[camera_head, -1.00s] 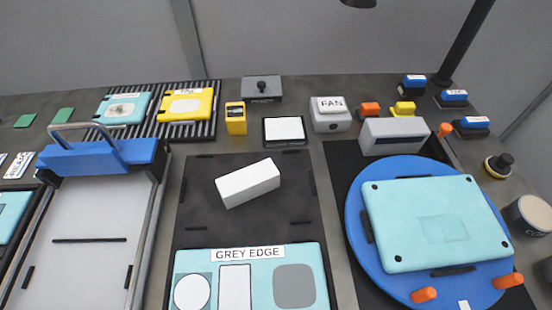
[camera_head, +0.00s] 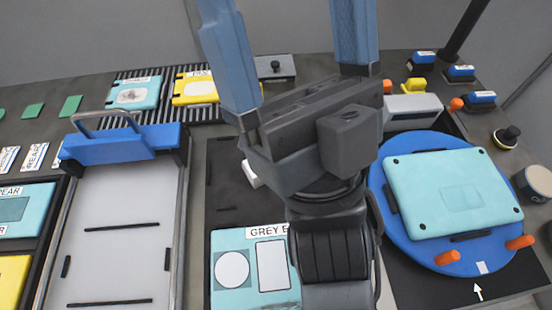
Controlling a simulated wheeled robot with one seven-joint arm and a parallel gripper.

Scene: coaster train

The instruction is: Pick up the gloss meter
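My gripper (camera_head: 283,25) is raised in front of the bench's middle, close to the camera. Its two blue fingers are wide apart with nothing between them; their upper ends run past the top edge. No label names the gloss meter, so I cannot tell for sure which object it is. A grey box with a dark window (camera_head: 411,110) stands behind the blue turntable, right of my gripper, apart from it. The small yellow device with a dark screen seen earlier is hidden behind my gripper. The white block (camera_head: 249,174) on the dark mat is mostly hidden.
The blue turntable (camera_head: 382,190) bears a teal panel (camera_head: 455,190). A tray with a blue clamp bar (camera_head: 120,145) and metal handle lies left. A ribbed rack holds teal (camera_head: 135,92) and yellow (camera_head: 194,88) pieces. The "GREY EDGE" board (camera_head: 222,295) is partly covered by my arm.

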